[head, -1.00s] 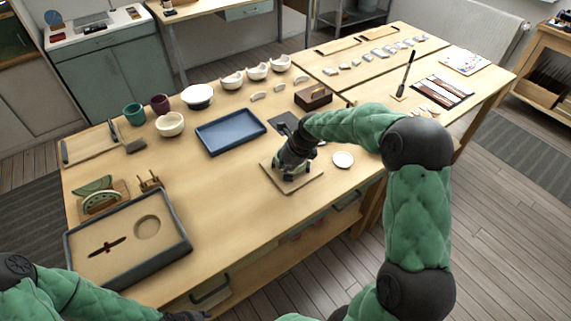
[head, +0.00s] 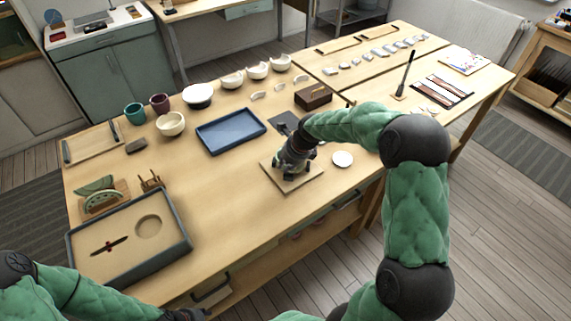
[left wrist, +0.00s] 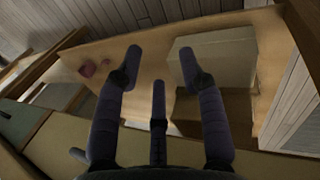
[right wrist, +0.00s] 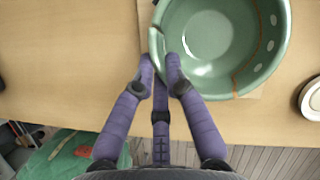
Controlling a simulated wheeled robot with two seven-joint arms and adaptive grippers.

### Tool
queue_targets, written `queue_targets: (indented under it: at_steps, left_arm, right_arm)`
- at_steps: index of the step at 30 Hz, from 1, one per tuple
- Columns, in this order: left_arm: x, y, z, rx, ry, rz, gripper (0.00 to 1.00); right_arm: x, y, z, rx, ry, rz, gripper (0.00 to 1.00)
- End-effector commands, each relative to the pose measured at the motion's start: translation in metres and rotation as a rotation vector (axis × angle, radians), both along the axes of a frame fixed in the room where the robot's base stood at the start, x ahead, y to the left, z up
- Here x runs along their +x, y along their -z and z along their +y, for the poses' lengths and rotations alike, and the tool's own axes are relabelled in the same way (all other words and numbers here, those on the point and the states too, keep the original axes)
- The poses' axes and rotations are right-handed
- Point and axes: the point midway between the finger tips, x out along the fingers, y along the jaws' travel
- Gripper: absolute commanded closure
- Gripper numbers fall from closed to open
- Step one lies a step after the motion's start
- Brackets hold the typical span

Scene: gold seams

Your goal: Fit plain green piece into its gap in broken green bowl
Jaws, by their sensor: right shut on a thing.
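The broken green bowl (right wrist: 215,40) fills the upper middle of the right wrist view, with gold seams on its right side and several pale ovals inside. My right gripper (right wrist: 160,64) is shut on the plain green piece (right wrist: 157,44) at the bowl's left wall. I cannot tell whether the piece is seated in the gap or just against it. In the head view my right gripper (head: 284,173) hides most of the bowl on its square board (head: 307,181). My left gripper (left wrist: 160,62) is open and empty, its fingers spread, near the front of the table.
A white dish (head: 342,159) stands right of the board. A blue tray (head: 230,131) lies behind it. A grey-rimmed tray (head: 180,222) with a round recess sits at front left, near a green fragment on a stand (head: 104,199). The table between is clear.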

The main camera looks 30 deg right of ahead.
Motion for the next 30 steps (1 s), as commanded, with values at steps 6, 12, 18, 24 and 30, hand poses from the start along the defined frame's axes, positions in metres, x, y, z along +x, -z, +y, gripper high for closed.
queue_targets:
  at_steps: [6,12,18,24,30]
  left_arm:
    - [0.0,0.0002,0.0,0.0,0.0,0.0,0.6]
    - [-0.0001,-0.0001,0.0,0.0,0.0,0.0,0.6]
    - [0.0,-0.0041,-0.0001,0.0,0.0,0.0,0.6]
    - [0.0,-0.008,0.0,0.0,0.0,0.0,0.6]
    - [0.0,-0.0074,0.0,0.0,0.0,0.0,0.6]
  right_arm:
    - [0.0,0.0002,0.0,0.0,0.0,0.0,1.0]
    - [0.0001,0.0,-0.0001,0.0,0.0,0.0,1.0]
    - [0.0,-0.0006,-0.0001,0.0,0.001,0.0,1.0]
    - [0.0,-0.0005,-0.0002,0.0,0.001,0.0,1.0]
    - [0.0001,0.0002,-0.0002,0.0,0.001,0.0,1.0]
